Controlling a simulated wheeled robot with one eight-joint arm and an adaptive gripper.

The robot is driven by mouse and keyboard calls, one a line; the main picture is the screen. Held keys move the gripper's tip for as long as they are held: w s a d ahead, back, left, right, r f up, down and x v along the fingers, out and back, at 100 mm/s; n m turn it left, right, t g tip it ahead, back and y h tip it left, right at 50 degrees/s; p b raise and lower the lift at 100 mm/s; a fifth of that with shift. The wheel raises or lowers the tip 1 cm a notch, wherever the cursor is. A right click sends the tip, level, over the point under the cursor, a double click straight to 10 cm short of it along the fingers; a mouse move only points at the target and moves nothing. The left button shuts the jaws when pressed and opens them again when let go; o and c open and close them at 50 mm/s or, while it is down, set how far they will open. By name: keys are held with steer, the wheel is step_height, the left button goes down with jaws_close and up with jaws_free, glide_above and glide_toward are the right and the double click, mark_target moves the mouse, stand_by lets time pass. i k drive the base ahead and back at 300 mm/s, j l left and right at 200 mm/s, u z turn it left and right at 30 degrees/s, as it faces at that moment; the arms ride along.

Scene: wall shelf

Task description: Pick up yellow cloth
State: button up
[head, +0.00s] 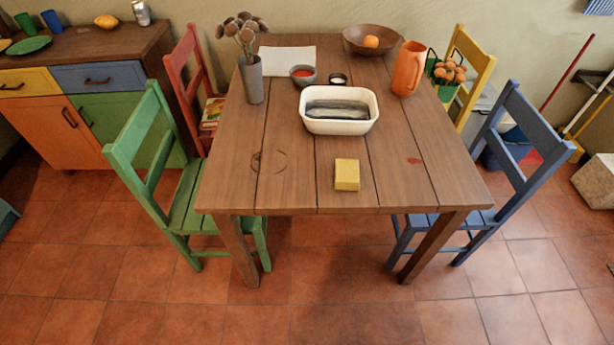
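A small yellow block-shaped cloth (347,174), seemingly folded, lies on the wooden table (220,188) near its front edge, right of the table's middle line. Nothing touches it or covers it. My gripper does not show in the head view.
On the table behind the cloth are a white dish (340,126) with a grey fish-like thing, a grey vase (252,80), a small red-filled bowl (303,75), an orange pitcher (409,68) and a wooden bowl (370,40). Green (150,150) and blue (520,125) chairs flank the table. The front floor is clear.

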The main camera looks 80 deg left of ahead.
mark_target(347, 171)
steer(key=u, duration=2.6)
